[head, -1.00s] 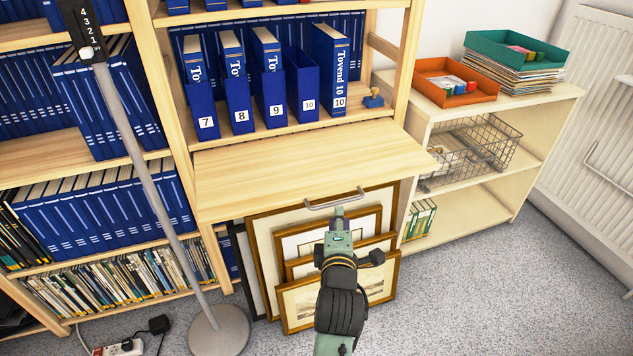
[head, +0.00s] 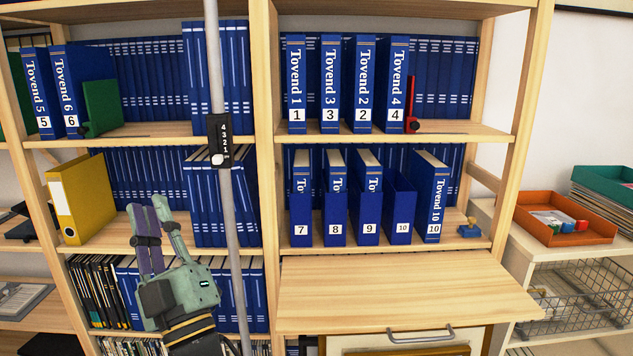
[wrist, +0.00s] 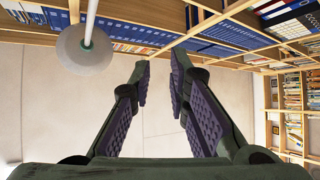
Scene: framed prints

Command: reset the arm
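My gripper (head: 157,228) is raised in the lower left of the head view, in front of the bookshelf and left of the grey pole. Its two purple-padded fingers point up. In the wrist view my gripper (wrist: 158,82) shows a gap between its fingertips, with nothing held between them. It is apart from the pull-out board (head: 400,285) and its metal handle (head: 420,335). The framed prints (head: 400,350) show only as a top strip below the handle.
A grey pole (head: 232,240) with a black numbered slider (head: 219,139) stands close to the right of my gripper. Blue binders (head: 363,90) fill the shelves. A yellow binder (head: 83,200) stands at left. An orange tray (head: 566,219) lies on the low cabinet at right.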

